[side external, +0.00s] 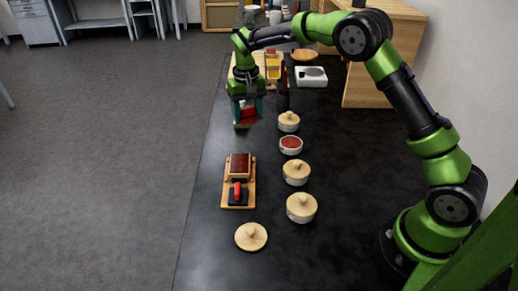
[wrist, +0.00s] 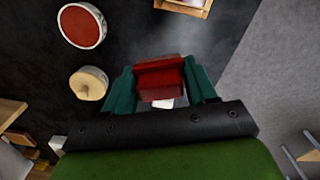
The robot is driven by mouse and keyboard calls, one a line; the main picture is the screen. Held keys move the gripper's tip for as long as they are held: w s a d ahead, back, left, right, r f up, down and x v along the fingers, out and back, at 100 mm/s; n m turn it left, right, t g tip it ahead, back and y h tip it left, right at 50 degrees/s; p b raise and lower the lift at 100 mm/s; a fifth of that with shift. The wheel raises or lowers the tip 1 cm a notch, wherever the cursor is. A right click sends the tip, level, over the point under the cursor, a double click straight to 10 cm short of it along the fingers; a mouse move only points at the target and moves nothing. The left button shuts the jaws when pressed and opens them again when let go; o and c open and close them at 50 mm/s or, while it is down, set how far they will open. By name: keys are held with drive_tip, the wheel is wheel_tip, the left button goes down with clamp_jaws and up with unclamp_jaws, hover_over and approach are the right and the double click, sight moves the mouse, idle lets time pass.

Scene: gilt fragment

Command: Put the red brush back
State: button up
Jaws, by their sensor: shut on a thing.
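My gripper (side external: 247,112) is shut on a red, block-like thing, the red brush (wrist: 161,78), held between its two teal fingers. The brush also shows below the gripper in the side external view (side external: 249,115), with a pale part at its lower edge. In the wrist view a small white patch shows at its near edge. It is over the dark table, beyond the wooden tray; I cannot tell whether it touches anything below.
A wooden tray (side external: 246,202) holds a dark red block (side external: 239,165) and a black piece with a red handle (side external: 237,194). An open pot with red contents (side external: 291,146) stands among lidded pots (side external: 296,172). A loose lid (side external: 251,237) lies in front. A white box (side external: 311,77) stands behind.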

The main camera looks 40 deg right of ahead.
sight(249, 144)
drive_tip(key=shift+w+d+f+m, duration=0.1)
drive_tip(key=shift+w+d+m, duration=0.35)
drive_tip(key=shift+d+m, duration=0.35)
drive_tip(key=f+m, duration=0.1)
drive_tip(key=f, duration=0.5)
drive_tip(key=f+m, duration=0.1)
drive_tip(key=f, duration=0.2)
drive_tip(key=shift+w+a+f+m, duration=0.1)
drive_tip(key=shift+w+f+m, duration=0.1)
drive_tip(key=shift+w+m, duration=0.1)
drive_tip(key=shift+f, duration=0.1)
drive_tip(key=o, duration=1)
